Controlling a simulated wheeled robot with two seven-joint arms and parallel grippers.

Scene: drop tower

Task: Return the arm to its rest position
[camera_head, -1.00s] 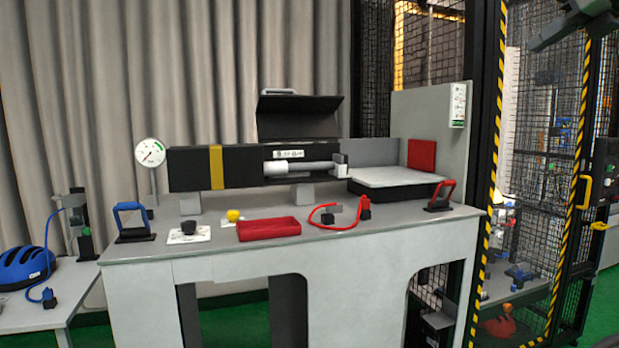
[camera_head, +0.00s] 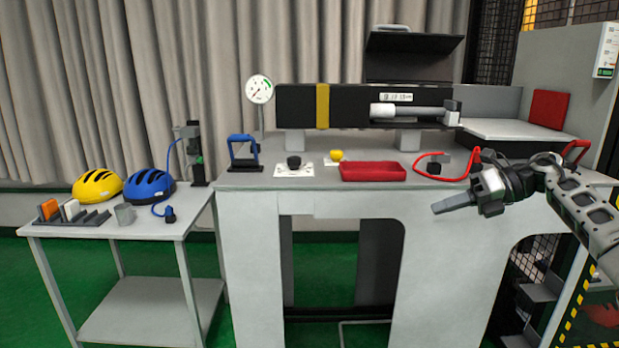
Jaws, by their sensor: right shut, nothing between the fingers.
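My right gripper (camera_head: 455,203) comes in from the right side of the head view. Its fingers are together and point left, with nothing held between them. It shows in front of the workbench (camera_head: 256,197), below the height of the red tray, apart from the things on the bench top as far as I can see. My right arm (camera_head: 585,205) stretches from the right edge and covers part of the bench's right end. My left gripper is not in view.
The bench holds a red tray (camera_head: 373,172), a red hose (camera_head: 427,160), a black chamber (camera_head: 345,106) with an open lid and a gauge (camera_head: 259,90). Helmets, yellow (camera_head: 97,184) and blue (camera_head: 149,186), lie on a side table (camera_head: 85,232).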

